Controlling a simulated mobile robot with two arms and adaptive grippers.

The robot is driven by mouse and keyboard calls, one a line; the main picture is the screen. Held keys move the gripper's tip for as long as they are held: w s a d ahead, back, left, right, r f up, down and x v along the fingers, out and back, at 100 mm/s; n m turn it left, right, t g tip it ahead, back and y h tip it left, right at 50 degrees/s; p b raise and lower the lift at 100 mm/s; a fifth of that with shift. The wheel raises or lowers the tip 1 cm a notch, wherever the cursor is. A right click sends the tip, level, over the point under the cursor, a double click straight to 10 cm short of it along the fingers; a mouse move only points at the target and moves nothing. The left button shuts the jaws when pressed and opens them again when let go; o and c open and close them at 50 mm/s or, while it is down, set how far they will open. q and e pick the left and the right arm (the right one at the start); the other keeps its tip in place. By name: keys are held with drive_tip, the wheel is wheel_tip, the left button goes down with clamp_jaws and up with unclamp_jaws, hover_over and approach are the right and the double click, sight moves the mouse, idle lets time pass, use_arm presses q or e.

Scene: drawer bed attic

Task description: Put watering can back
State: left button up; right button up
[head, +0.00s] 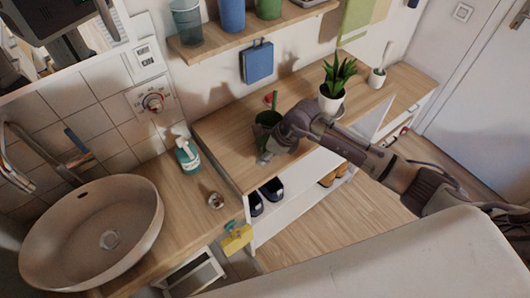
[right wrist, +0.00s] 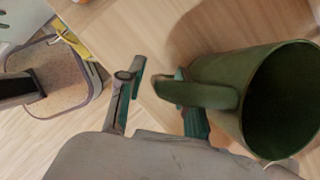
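The dark green watering can (head: 268,118) stands on the wooden top of the low cabinet, partly hidden behind my right gripper (head: 265,154). In the right wrist view the can (right wrist: 274,95) fills the right side, with its open top facing the camera and its handle (right wrist: 205,95) pointing left. My right gripper (right wrist: 160,72) is open there, with its fingers apart. The handle's outer part lies between the fingers; the right finger is partly hidden behind it. I cannot tell whether either finger touches it.
A potted plant (head: 335,82) stands right of the can, with a smaller white pot (head: 377,77) beyond. A wall shelf (head: 235,38) with cups hangs above. A soap bottle (head: 187,155) and basin (head: 95,235) are at left. Shoes (head: 272,189) sit below the cabinet top.

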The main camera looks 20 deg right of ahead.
drive_tip(key=shift+r, duration=0.1)
drive_tip(key=b+v, duration=0.3)
drive_tip(key=v, duration=0.8)
drive_tip(key=shift+d+r, duration=0.15)
drive_tip(key=shift+r, duration=0.2)
